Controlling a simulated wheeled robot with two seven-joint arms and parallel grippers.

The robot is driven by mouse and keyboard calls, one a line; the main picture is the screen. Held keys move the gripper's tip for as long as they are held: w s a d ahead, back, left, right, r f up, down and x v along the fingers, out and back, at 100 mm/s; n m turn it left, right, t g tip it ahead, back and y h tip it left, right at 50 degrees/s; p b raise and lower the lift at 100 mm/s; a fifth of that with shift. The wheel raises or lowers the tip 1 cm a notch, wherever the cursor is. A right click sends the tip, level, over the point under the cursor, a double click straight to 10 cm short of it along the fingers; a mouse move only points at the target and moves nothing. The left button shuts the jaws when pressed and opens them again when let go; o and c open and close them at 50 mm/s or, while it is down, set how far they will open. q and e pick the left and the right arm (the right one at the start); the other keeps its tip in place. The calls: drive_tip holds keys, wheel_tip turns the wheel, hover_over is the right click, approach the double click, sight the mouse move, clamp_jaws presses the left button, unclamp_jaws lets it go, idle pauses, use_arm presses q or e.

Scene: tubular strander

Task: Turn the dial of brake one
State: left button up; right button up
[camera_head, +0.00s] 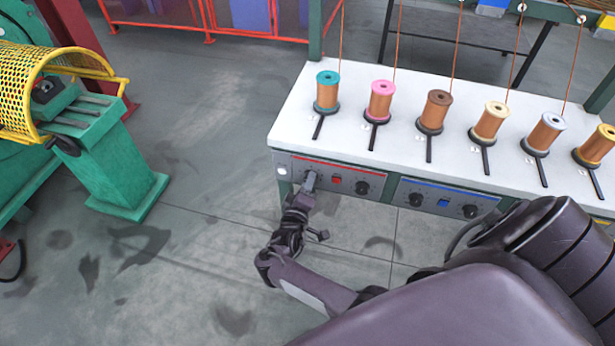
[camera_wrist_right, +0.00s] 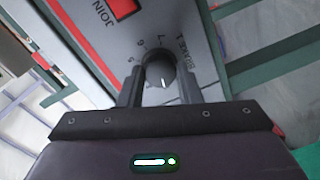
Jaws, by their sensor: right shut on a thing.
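The dial of brake one (camera_wrist_right: 161,72) is a dark round knob with a white pointer mark, on a grey panel with printed marks around it. In the wrist view the two fingers of my right gripper (camera_wrist_right: 158,88) stand on either side of the knob, shut on it. In the head view my right gripper (camera_head: 308,184) reaches the left end of the red-striped panel (camera_head: 322,167) and mostly covers the dial there. My left gripper is not in view.
A red button (camera_head: 337,180) and another black knob (camera_head: 362,188) sit right of my gripper. A blue-striped panel (camera_head: 425,198) follows. Several wire spools stand on the white tabletop (camera_head: 290,130) above. A green machine with a yellow mesh guard (camera_head: 30,85) stands left; floor between is clear.

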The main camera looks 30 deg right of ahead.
idle(0.3)
drive_tip(key=o, duration=1)
drive_tip(key=shift+c, duration=0.2)
